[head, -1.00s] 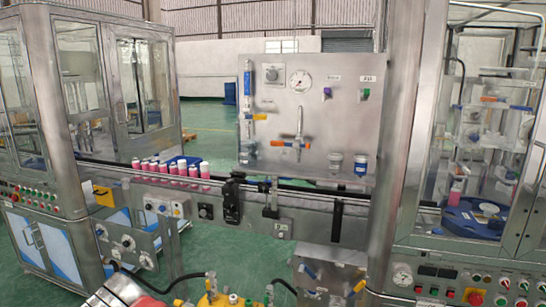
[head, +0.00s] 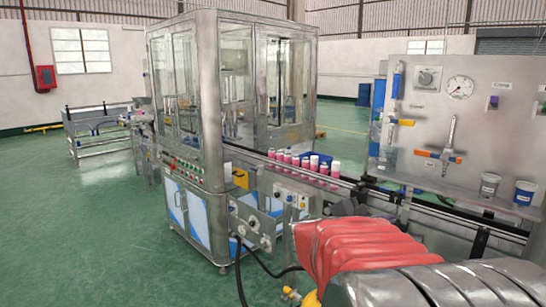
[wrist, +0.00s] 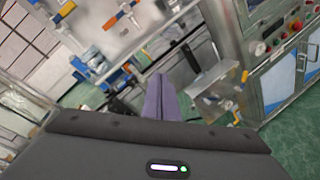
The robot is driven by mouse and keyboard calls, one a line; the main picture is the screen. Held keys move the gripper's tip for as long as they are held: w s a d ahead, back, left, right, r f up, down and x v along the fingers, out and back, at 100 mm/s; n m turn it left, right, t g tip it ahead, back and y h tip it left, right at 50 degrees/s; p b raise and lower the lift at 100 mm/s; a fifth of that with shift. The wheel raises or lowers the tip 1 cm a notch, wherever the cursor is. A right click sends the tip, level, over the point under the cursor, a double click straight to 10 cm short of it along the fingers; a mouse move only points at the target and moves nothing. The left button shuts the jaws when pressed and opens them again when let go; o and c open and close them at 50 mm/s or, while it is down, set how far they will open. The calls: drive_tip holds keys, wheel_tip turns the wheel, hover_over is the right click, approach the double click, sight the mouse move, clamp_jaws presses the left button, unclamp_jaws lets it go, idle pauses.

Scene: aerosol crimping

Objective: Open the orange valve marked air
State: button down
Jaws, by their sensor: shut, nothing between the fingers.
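In the head view, a steel panel (head: 495,135) at the right carries an orange lever (head: 400,122) on an upright pipe and a second orange lever (head: 430,154) lying roughly level below a grey stem. The panel labels are too small to read, so I cannot tell which lever is marked air.
A glazed steel cabinet (head: 235,130) stands left of the panel. Pink cans (head: 305,163) line the conveyor (head: 352,186) between them. Two cups (head: 524,192) sit at the panel's base. A control cabinet (wrist: 285,65) shows at the right of the wrist view. Green floor (head: 110,235) is open at left.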

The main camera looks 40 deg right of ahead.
sight(432, 154)
drive_tip(key=w+d+n+t+h, duration=0.1)
drive_tip(key=d+n+t+h, duration=0.1)
drive_tip(key=d+n, duration=0.3)
drive_tip(key=w+d+r+n+t+h, duration=0.1)
drive_tip(key=w+d+n+t+h, duration=0.1)
drive_tip(key=d+n, duration=0.4)
drive_tip(key=d, duration=0.4)
drive_tip(key=shift+w+r+h, duration=0.25)
drive_tip(key=shift+w+h, duration=0.05)
drive_tip(key=w+d+r, duration=0.1)
drive_tip(key=d+r, duration=0.5)
drive_tip(key=d, duration=0.3)
drive_tip(key=shift+w+d+r, duration=0.2)
drive_tip(key=shift+w+r, duration=0.05)
